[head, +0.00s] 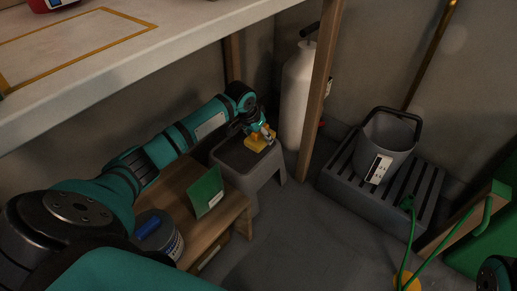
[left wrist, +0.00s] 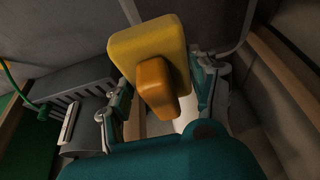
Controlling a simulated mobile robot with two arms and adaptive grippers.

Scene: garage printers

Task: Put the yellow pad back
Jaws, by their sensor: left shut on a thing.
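The yellow pad (head: 257,144) shows in the head view over the top of a grey step stool (head: 232,157). I cannot tell whether it touches the stool. In the left wrist view the pad (left wrist: 148,44) is a thick yellow block with an orange grip (left wrist: 155,88) on it. My left gripper (head: 264,132) is shut on the pad. My right gripper does not show.
A pale shelf (head: 150,62) with a yellow-outlined rectangle hangs over my left arm. A wooden bench (head: 182,178) bears a green card (head: 204,191) and a tin (head: 155,236). A white cylinder (head: 295,95), wooden post (head: 322,80) and bucket (head: 388,140) stand right.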

